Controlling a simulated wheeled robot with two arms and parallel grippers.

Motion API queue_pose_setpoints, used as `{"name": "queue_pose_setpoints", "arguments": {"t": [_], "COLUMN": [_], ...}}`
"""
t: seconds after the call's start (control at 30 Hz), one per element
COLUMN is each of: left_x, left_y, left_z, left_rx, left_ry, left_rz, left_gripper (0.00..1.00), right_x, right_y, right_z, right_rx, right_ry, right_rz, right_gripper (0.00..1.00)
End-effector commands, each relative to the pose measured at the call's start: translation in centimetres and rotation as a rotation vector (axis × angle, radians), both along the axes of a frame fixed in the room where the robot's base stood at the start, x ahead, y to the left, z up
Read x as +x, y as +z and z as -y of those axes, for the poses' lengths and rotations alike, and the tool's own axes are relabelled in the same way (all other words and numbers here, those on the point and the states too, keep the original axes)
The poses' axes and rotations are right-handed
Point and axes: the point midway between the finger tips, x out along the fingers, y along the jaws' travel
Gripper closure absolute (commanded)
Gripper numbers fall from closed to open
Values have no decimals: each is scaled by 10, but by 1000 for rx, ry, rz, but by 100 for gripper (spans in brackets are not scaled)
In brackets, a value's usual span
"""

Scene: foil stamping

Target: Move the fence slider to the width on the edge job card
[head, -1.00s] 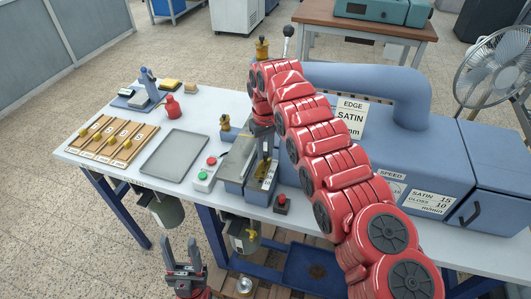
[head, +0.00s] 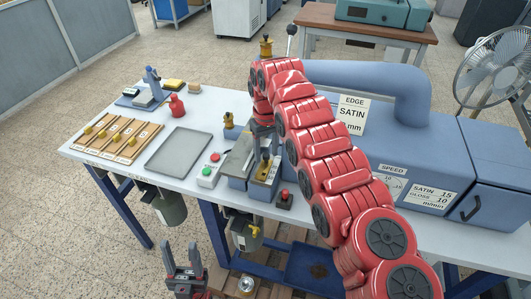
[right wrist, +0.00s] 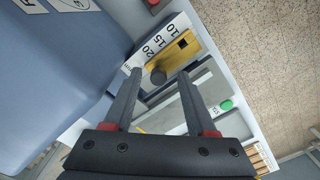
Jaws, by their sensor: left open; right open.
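The fence slider (right wrist: 170,56) is a yellow plate with a dark round knob, beside a white scale (right wrist: 157,42) marked 10, 15 and 20. I cannot tell which mark it stands at. In the head view the slider (head: 266,166) sits on the machine's near end. My right gripper (right wrist: 159,73) is open; its fingertips appear on either side of the knob, and I cannot tell whether they touch it. The edge job card (head: 352,114) reads EDGE, SATIN and mm; my right arm hides its number. My left gripper (head: 181,251) is open and empty in front of the table.
A sign (head: 432,197) on the blue machine reads SATIN 15, GLOSS 10 m/min. A red button (head: 285,196) and a green-and-red button box (head: 210,170) stand near the slider. A grey tray (head: 178,153) and a wooden rack (head: 118,138) are to the left.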

Motion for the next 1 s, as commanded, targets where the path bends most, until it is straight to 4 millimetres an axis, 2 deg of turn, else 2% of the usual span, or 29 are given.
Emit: {"name": "queue_pose_setpoints", "arguments": {"t": [0.17,0.2,0.23,0.6,0.8,1.0], "left_x": [0,0,0,0,0,0], "left_y": [-7,13,22,99,132,148], "left_z": [0,0,0,0,0,0], "left_rx": [0,0,0,0,0,0], "left_ry": [0,0,0,0,0,0], "left_rz": [0,-1,0,0,0,0], "left_gripper": [50,50,50,50,50,50], "right_x": [1,0,0,1,0,-1], "right_y": [24,44,52,120,149,165], "right_z": [-4,-2,-2,-2,-3,-3], "right_rx": [5,2,2,1,1,1], "right_ry": [3,2,3,3,3,4], "right_rz": [9,4,4,3,0,-3], "right_gripper": [43,43,43,43,43,43]}}
